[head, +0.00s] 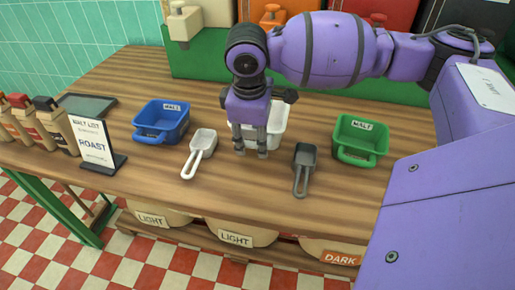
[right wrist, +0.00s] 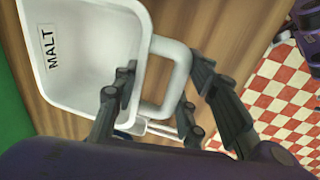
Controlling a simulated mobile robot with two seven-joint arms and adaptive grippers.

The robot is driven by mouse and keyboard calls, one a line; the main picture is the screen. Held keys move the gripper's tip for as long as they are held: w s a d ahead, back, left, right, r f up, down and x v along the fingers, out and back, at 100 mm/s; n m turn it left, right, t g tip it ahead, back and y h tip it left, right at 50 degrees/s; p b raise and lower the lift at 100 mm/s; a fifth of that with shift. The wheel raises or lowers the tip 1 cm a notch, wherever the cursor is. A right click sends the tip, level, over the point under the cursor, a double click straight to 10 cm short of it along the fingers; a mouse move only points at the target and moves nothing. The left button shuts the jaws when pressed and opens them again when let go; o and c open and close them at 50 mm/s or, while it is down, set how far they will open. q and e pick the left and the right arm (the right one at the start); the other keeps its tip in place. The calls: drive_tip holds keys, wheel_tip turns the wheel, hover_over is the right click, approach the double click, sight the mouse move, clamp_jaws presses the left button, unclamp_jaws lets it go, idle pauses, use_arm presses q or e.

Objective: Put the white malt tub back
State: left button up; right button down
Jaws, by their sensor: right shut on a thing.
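The white malt tub (head: 277,121) is on the wooden table in the middle of the head view, between the blue tub and the green tub. It looks empty inside. My right gripper (head: 251,152) is in front of it, fingers pointing down and partly covering the tub. In the right wrist view, the white tub (right wrist: 90,50) with its MALT label fills the upper left. The gripper fingers (right wrist: 150,115) are around its white handle (right wrist: 172,85) and shut on it. Whether the tub touches the table is hard to tell. My left gripper is not in view.
A blue malt tub (head: 161,121) and a white scoop (head: 200,150) are to the left. A green malt tub (head: 361,139) and a grey scoop (head: 304,168) are to the right. Dispensers (head: 272,15) line the back.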

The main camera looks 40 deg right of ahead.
drive_tip(key=f, duration=0.2)
drive_tip(key=w+f, duration=0.1)
drive_tip(key=f, duration=0.1)
drive_tip(key=shift+w+a+f+b, duration=0.15)
drive_tip(key=shift+a+f+b, duration=0.1)
drive_tip(key=shift+b, duration=0.15)
drive_tip(key=c, duration=1.1)
unclamp_jaws()
drive_tip(key=shift+f, duration=0.1)
